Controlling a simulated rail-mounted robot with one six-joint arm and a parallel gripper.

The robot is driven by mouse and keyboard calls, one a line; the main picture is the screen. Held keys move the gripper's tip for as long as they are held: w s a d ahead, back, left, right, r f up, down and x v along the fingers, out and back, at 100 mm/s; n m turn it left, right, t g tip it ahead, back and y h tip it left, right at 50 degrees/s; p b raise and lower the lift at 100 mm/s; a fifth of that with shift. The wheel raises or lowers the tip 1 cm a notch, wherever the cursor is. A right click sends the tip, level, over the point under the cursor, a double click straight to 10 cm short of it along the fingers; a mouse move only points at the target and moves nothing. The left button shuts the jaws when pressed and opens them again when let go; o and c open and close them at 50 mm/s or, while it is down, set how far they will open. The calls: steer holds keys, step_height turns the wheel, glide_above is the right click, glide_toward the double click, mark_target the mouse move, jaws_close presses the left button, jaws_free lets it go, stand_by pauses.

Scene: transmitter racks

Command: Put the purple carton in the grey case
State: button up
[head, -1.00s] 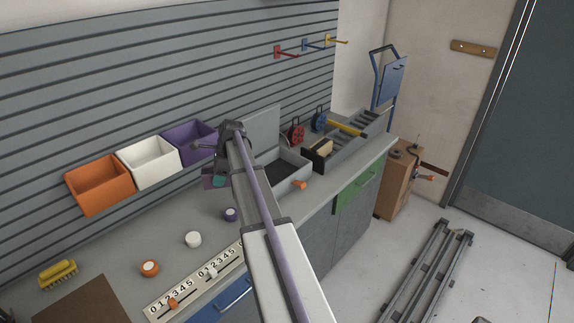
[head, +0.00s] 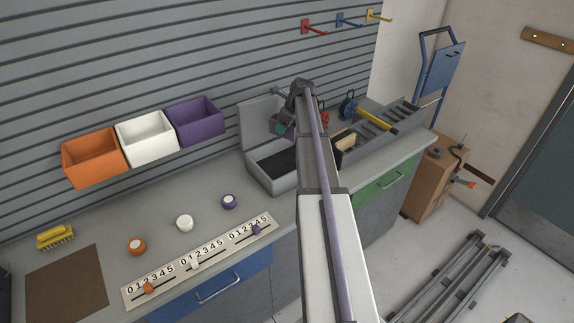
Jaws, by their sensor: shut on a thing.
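The grey case (head: 268,184) stands open on the bench, its lid (head: 254,125) raised against the wall and its dark interior (head: 272,164) showing. My gripper (head: 284,112) is above the case's back right part, in front of the lid. It is shut on the purple carton (head: 279,132), a small block with a teal patch, which hangs below it. The carton appears above the case rather than resting in it. My forearm hides the right end of the case and part of the gripper.
Orange (head: 92,161), white (head: 148,142) and purple (head: 196,124) bins hang on the slatted wall at left. A long grey tray (head: 380,135) with a yellow-handled tool is right of the case. Small round knobs and a slider panel (head: 198,262) lie in front on the bench.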

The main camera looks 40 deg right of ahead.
mark_target(283, 164)
step_height(283, 164, down, 16)
steer(key=b, duration=1.4)
steer(key=shift+d+f, duration=0.1)
steer(key=shift+f, duration=0.15)
steer(key=shift+r, duration=0.3)
steer(key=shift+f, duration=0.2)
steer(key=o, duration=1.2)
steer(key=shift+r, duration=0.15)
steer(key=p+v, duration=1.1)
steer(key=v, duration=0.1)
steer(key=shift+r+p, duration=0.2)
steer(key=shift+p, duration=0.1)
steer(key=shift+f, duration=0.1)
